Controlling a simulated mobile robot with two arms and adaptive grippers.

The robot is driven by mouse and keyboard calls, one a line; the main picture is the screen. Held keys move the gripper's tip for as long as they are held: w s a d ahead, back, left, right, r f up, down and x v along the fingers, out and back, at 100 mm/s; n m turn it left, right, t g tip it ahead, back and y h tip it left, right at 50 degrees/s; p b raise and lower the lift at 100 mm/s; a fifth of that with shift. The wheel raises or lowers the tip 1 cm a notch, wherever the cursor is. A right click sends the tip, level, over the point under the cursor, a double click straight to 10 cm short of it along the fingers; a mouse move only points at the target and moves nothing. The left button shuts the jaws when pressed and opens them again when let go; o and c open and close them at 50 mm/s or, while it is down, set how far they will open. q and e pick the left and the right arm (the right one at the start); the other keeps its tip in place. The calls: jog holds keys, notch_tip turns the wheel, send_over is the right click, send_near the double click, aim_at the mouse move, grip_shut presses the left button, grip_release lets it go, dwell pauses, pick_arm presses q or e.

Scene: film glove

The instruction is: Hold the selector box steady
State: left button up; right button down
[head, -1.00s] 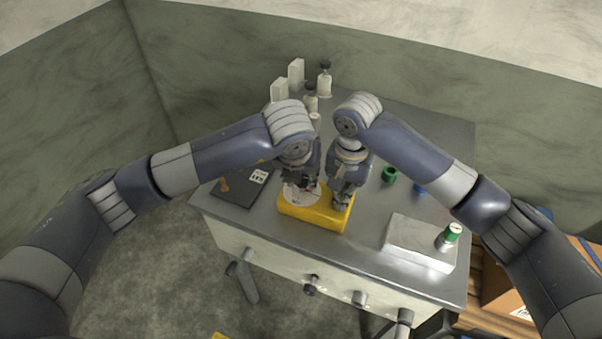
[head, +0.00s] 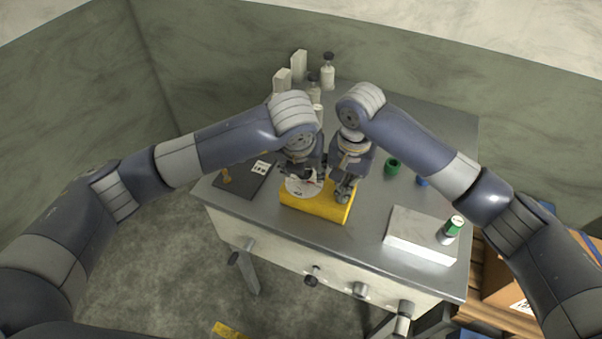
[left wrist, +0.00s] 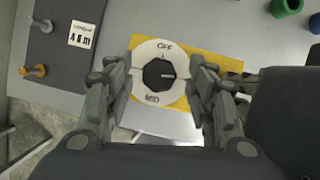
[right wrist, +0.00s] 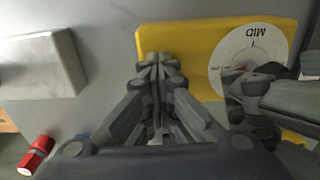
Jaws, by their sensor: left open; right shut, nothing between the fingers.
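The yellow selector box (head: 318,207) lies on the grey table near its front edge. Its white dial (left wrist: 155,108), marked OFF and MID, has a dark knob (left wrist: 160,75) in the middle. My left gripper (head: 308,177) is open over the dial, its fingers on either side of the knob in the left wrist view, with a gap visible on each side. My right gripper (head: 343,194) is shut and empty at the box's right part; in the right wrist view its closed fingertips (right wrist: 159,62) overlap the yellow top. Whether they touch it I cannot tell.
A dark mat (head: 243,181) with pegs and a label lies left of the box. A pale block (head: 420,234) and a green-capped vial (head: 451,230) are at right. Green (head: 392,166) and blue (head: 422,181) rings lie behind. Bottles (head: 328,72) stand at the back.

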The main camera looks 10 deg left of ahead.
pick_arm(q)
jog(key=shift+s+r, duration=0.15)
jog(key=shift+r, duration=0.2)
jog(key=shift+s+a+r, duration=0.1)
jog(key=shift+s+r, duration=0.75)
jog(key=shift+r, duration=0.1)
jog(key=s+a, duration=0.1)
jog(key=s, duration=1)
jog(key=shift+s+a, duration=0.15)
jog(key=shift+a, duration=0.1)
jog(key=w+a+r+m+g+h, duration=0.2)
jog(key=w+r+m+g, duration=0.15)
jog(key=w+m, duration=0.55)
jog(key=w+a+r+m+g+h, duration=0.1)
jog(key=w+r+m+g+h, duration=0.15)
jog(key=w+r+m, duration=0.6)
jog(key=s+d+f+m, duration=0.1)
jog(key=f, duration=0.4)
jog(key=s+d+f+m, duration=0.1)
jog(key=f, duration=0.4)
jog(key=s+d+f+m+y, duration=0.1)
jog(key=d+f, duration=0.1)
jog(key=f, duration=0.2)
jog(key=shift+s+f, duration=0.2)
jog(key=shift+f, duration=0.2)
